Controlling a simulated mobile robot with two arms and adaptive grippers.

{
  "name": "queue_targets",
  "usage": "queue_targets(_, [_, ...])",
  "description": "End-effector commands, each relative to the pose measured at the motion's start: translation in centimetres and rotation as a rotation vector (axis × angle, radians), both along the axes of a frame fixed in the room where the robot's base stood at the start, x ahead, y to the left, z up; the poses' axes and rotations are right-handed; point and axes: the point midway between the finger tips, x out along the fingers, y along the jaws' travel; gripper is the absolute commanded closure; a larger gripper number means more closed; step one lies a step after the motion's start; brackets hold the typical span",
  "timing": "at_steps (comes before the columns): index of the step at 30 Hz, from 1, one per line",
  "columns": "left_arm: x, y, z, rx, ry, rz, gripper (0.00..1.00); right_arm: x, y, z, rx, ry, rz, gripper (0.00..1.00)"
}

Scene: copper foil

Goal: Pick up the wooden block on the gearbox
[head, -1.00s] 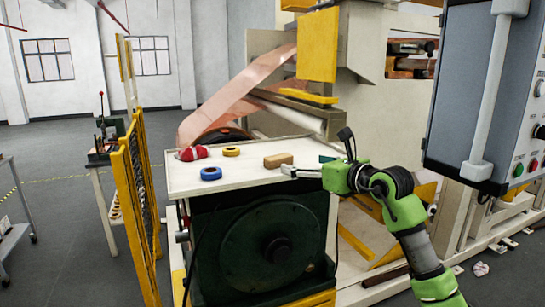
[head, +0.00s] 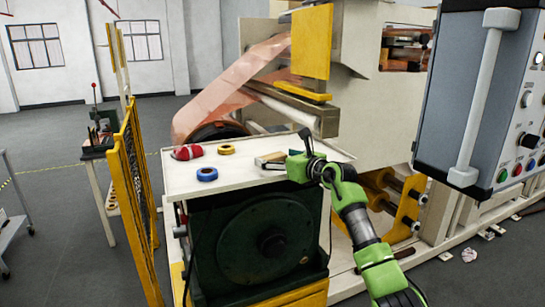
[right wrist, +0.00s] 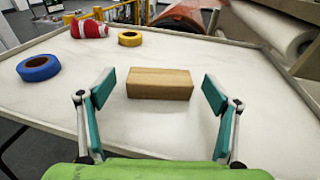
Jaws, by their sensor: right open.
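A light brown wooden block (head: 270,158) lies on the pale tabletop above the dark green gearbox (head: 225,245). The right wrist view shows the block (right wrist: 160,83) lying flat, long side across the picture. My right gripper (head: 268,162) reaches in from the right, low over the tabletop, and partly hides the block in the head view. In the right wrist view its two teal fingertips (right wrist: 158,90) stand wide apart, one on each side of the block with gaps to both. The gripper is open and empty. My left gripper is not in view.
A blue tape roll (head: 207,174), a yellow tape roll (head: 226,149) and a red-and-white item (head: 187,152) lie left of the block on the tabletop (head: 235,185). A grey control box (head: 490,90) hangs at the right. A yellow guard fence (head: 135,180) stands at the left.

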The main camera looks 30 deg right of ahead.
Motion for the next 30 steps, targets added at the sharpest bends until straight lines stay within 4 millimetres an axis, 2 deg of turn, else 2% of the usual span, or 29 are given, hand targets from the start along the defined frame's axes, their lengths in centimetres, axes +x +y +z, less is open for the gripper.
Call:
queue_targets(7, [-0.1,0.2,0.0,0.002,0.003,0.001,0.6,0.2,0.0,0.0,-0.001,0.0,0.0,0.18])
queue_targets(8, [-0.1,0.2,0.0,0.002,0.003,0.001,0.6,0.2,0.0,0.0,-0.001,0.0,0.0,0.2])
queue_targets(12, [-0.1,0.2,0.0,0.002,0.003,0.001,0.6,0.2,0.0,-0.1,0.0,0.0,0.0,0.57])
queue_targets(13, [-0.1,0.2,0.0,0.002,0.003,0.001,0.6,0.2,0.0,-0.1,0.0,0.0,0.0,0.6])
queue_targets(23, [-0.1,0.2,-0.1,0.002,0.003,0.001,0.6,0.1,0.0,0.1,-0.001,-0.001,-0.001,0.6])
queue_targets(30, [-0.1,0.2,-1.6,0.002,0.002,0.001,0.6,0.1,-0.1,1.8,-0.004,-0.006,-0.001,0.6])
